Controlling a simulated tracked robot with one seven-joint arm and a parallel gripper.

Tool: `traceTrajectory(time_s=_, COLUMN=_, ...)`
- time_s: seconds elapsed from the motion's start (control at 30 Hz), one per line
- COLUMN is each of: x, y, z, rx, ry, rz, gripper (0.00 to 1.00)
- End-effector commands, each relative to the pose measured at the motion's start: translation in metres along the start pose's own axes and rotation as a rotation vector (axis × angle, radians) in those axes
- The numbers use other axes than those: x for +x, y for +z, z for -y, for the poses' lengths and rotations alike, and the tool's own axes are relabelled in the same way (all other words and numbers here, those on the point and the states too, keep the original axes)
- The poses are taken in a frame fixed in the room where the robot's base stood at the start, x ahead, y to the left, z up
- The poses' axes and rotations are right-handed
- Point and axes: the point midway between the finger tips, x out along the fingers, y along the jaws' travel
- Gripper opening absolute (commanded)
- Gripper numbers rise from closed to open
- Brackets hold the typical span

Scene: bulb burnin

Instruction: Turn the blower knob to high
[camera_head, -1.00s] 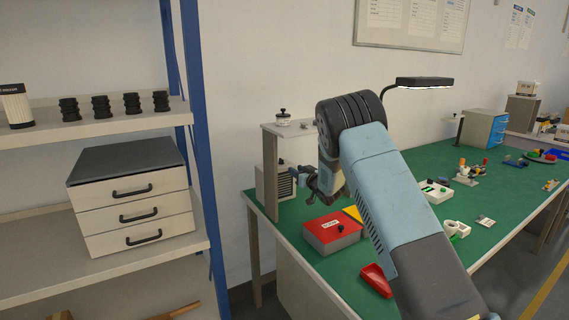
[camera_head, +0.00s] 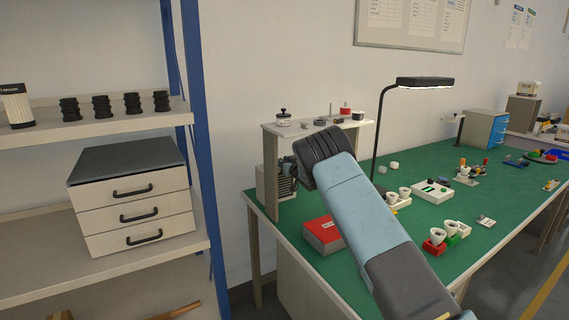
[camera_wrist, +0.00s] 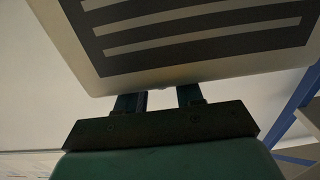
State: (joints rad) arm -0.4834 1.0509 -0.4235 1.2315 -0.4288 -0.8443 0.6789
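A pale box with dark slats, which looks like the blower (camera_head: 262,186), stands under the small shelf at the bench's left end. In the wrist view its slatted face (camera_wrist: 200,62) fills the top. My gripper (camera_wrist: 162,98) is at this box's lower edge, its two fingers apart with a gap between them. The fingertips are hidden past the edge. I cannot make out the knob or its setting, or whether the fingers touch it. In the head view my gripper (camera_head: 288,168) is small, dark and partly hidden by my arm, beside the slatted box.
The small shelf (camera_head: 300,128) above carries a lidded pot (camera_head: 284,116) and several small parts. A red box (camera_head: 322,235) sits on the green bench in front. A black lamp (camera_head: 425,82) stands behind. Cups in coloured holders (camera_head: 434,241) lie to the right.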

Motion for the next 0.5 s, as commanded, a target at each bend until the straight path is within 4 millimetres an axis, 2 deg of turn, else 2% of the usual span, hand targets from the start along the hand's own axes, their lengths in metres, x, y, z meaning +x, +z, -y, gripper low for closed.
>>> traceTrajectory(time_s=0.23, x=0.0002, y=0.0003, z=-0.0003, rx=0.000, ry=0.000, rz=0.000, gripper=0.36)
traceTrajectory(time_s=0.5, x=-0.0001, y=0.0004, z=-0.0009, rx=0.000, ry=0.001, rz=0.001, gripper=0.10)
